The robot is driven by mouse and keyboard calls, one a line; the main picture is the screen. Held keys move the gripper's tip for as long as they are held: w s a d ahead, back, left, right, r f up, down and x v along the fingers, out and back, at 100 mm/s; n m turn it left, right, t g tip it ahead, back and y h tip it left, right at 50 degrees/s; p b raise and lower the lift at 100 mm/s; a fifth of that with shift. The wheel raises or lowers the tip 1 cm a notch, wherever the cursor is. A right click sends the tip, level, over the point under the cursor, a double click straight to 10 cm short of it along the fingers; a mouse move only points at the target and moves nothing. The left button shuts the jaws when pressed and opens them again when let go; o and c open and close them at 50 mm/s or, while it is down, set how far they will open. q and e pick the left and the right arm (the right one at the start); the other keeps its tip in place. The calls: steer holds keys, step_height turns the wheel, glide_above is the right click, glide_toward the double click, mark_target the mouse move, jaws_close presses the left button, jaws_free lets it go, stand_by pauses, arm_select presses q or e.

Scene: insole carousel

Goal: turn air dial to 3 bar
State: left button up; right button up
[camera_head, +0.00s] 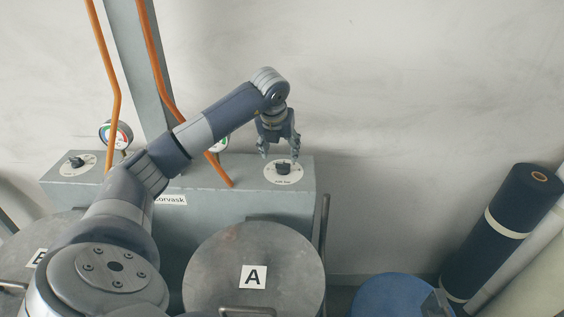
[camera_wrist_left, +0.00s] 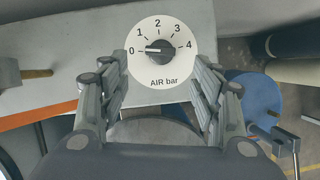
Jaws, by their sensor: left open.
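The air dial is a black knob (camera_wrist_left: 160,48) on a round white plate marked 0 to 4 and "AIR bar". Its white pointer line points left, at 0. In the head view the dial (camera_head: 283,168) sits at the right end of the grey box top. My left gripper (camera_head: 279,155) is just above the dial, pointing down, with its fingers apart. In the left wrist view the open fingers (camera_wrist_left: 160,95) stand either side of the lower part of the plate, and nothing is between them. My right gripper is not in view.
A second dial (camera_head: 76,163) is at the box's left end. A round lid marked A (camera_head: 225,265) lies in front. A blue drum (camera_head: 390,297) and dark roll (camera_head: 500,235) stand right.

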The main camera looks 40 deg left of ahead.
mark_target(282, 164)
arm_select(q)
steer(key=p+x, duration=0.1)
steer(key=x, duration=0.5)
steer(key=shift+w+p, duration=0.1)
steer(key=shift+p, duration=0.3)
steer(key=shift+x, duration=0.85)
steer(key=c, duration=1.1)
